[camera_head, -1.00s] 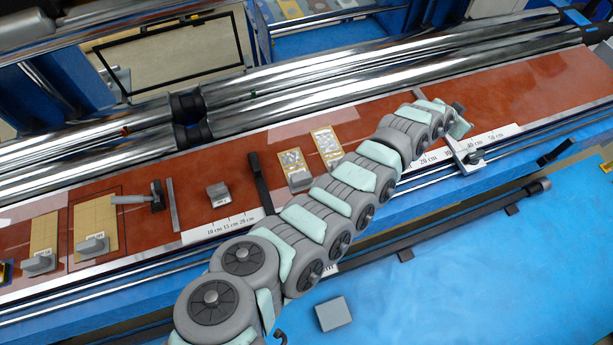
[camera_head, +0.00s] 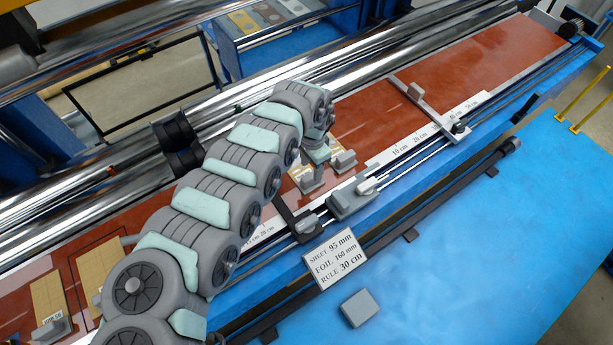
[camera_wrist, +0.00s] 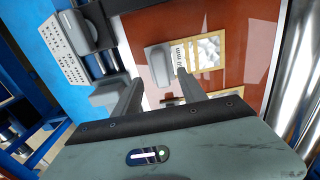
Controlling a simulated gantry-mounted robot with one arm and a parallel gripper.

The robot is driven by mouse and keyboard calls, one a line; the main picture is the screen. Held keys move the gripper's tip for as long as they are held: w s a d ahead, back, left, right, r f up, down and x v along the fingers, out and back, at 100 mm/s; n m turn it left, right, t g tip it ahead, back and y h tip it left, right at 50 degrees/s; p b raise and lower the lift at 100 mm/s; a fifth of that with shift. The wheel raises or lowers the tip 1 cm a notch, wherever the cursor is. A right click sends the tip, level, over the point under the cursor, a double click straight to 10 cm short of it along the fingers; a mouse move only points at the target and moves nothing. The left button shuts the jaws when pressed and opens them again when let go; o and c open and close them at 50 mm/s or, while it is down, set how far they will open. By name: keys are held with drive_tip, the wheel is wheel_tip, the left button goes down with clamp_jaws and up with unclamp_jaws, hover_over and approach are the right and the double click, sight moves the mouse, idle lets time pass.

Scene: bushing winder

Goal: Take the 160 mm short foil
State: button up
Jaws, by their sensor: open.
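Two short foils lie on the red-brown table, each a silvery patch on a yellow card with a grey block at its front end. In the wrist view one foil (camera_wrist: 208,52) shows clearly, with its grey block (camera_wrist: 160,65) and a label where only "mm" reads. The other foil (camera_wrist: 240,97) is partly hidden by my finger. In the head view their blocks show at left (camera_head: 312,180) and right (camera_head: 345,160), beneath my gripper (camera_head: 316,155). In the wrist view my gripper (camera_wrist: 158,88) is open and empty, its fingertips near the first block.
A sign (camera_head: 335,258) reads sheet 95 mm, foil 160 mm, rule 30 cm. A rail with a grey slider (camera_head: 352,198) and a dark bar (camera_head: 293,215) runs along the front edge. A cross bar (camera_head: 425,103) stands right. Shiny rollers (camera_head: 385,75) lie behind.

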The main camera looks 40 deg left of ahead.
sight(311, 176)
wheel_tip(311, 176, down, 5)
drive_tip(key=shift+d+r+p, duration=0.1)
drive_tip(key=shift+r+p, duration=0.05)
drive_tip(key=shift+p, duration=0.2)
drive_tip(key=shift+a+f, duration=0.2)
drive_tip(key=shift+f, duration=0.4)
clamp_jaws()
